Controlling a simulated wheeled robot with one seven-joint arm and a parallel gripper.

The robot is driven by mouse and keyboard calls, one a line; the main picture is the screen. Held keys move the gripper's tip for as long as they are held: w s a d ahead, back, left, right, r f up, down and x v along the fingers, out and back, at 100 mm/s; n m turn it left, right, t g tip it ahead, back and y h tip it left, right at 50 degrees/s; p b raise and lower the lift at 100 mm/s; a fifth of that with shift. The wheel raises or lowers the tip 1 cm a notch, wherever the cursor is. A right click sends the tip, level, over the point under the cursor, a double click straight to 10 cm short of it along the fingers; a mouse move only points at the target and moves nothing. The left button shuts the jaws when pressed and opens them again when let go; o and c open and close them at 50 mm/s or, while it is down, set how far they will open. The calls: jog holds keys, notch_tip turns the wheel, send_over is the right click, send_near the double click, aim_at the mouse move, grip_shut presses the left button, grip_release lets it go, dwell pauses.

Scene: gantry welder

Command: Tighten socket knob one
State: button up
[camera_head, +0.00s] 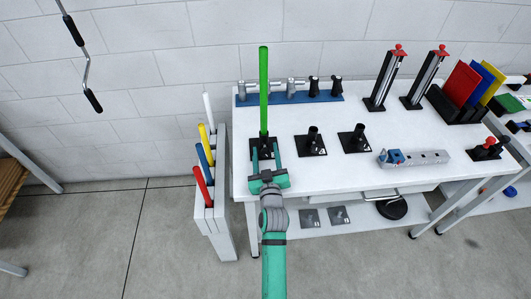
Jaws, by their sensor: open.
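A tall green rod (264,90) stands upright in the leftmost black socket (263,141) on the white table. My gripper (265,152) is at the front of this socket, with its two teal fingers apart, one on each side of it. The socket's knob cannot be made out; the gripper and the dark socket body obscure that area. I cannot tell whether the fingers touch anything. A second black socket (311,142) and a third black socket (355,139) stand to the right, with no rod in them.
A white rack (219,225) left of the table holds red, blue, yellow and white rods. A blue strip (245,100) with metal fittings lies behind the sockets. A grey perforated block (430,157) and two red-topped stands (383,80) are to the right.

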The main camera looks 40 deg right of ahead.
jog(key=shift+w, duration=0.15)
jog(key=c, duration=1.1)
jog(key=shift+o, duration=0.2)
jog(key=shift+m, duration=2.3)
jog(key=o, duration=1.1)
jog(key=shift+c, duration=0.2)
jog(key=v, duration=1.1)
jog(key=shift+d, duration=0.1)
